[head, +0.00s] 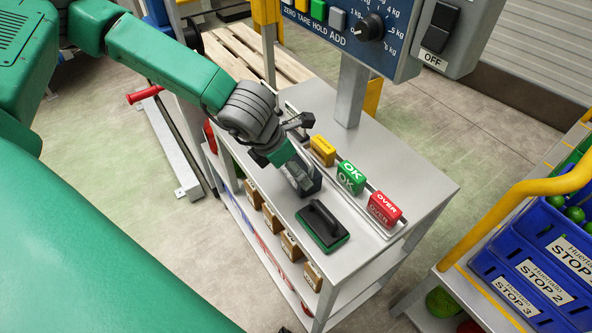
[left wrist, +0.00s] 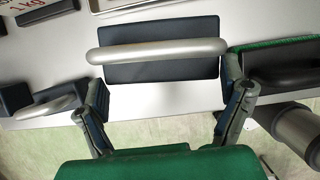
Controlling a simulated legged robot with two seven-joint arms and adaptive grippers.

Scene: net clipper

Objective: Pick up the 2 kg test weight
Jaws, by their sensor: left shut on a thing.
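A dark block with a thick silver bar handle, which I take to be the 2 kg test weight (left wrist: 160,70), fills the upper middle of the left wrist view. No mark on it can be read. In the head view the dark block (head: 314,185) shows partly behind my gripper on the grey table. My left gripper (left wrist: 165,74) has one finger at each end of the handle and is shut on the weight. In the head view the left gripper (head: 299,178) reaches down over the block. Whether the block touches the table cannot be told. My right gripper is not in view.
A black, green-edged pad with a handle (head: 322,223) lies close in front. A smaller dark block with a silver handle (left wrist: 45,106) is at left in the wrist view. Yellow (head: 322,151), green OK (head: 350,177) and red OVER (head: 385,208) signs line a rail. A scale post (head: 351,90) stands behind.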

